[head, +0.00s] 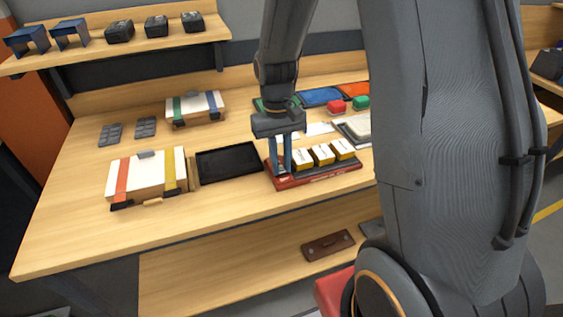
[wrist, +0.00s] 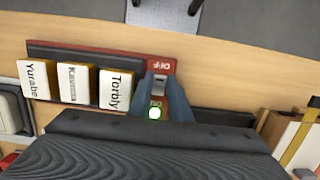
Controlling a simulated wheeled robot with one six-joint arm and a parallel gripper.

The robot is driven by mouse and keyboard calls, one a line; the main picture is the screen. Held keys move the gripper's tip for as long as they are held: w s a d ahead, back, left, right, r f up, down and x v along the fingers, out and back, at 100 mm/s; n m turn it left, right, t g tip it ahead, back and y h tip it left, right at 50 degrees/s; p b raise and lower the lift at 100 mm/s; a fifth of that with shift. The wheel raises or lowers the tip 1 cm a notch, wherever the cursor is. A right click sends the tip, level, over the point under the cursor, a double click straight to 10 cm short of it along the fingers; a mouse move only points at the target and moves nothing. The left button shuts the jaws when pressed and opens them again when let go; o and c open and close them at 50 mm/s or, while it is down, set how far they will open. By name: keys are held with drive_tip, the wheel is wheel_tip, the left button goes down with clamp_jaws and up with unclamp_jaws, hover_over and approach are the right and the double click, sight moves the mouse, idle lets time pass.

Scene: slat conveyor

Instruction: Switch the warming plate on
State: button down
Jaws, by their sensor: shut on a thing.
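The warming plate (head: 318,177) is a dark plate with a red edge on the bench, bearing three white-and-yellow labelled blocks (head: 322,154). In the wrist view its red switch end (wrist: 162,65) reads OFF at the far side and seems to read ON at the near side. A small pale switch piece (wrist: 159,82) shows between them. A bright white round spot with a green rim (wrist: 154,113) lies by the near label. My gripper (head: 281,172) points down at this end; its blue fingers (wrist: 162,92) are shut around the switch piece, whose exact position they partly hide.
A black tray (head: 228,163) lies just left of the plate. Strapped boxes (head: 147,176) stand farther left, and a white-topped tray (head: 355,129) sits behind right. Red and green blocks (head: 337,106) are at the back. Bare bench lies in front of the plate.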

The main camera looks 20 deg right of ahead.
sight(280, 167)
drive_tip(key=c, duration=1.6)
unclamp_jaws()
drive_tip(key=shift+c, duration=0.2)
wheel_tip(280, 167, up, 8)
drive_tip(key=w+b, duration=0.1)
drive_tip(key=b, duration=0.1)
drive_tip(key=shift+w+f, duration=0.1)
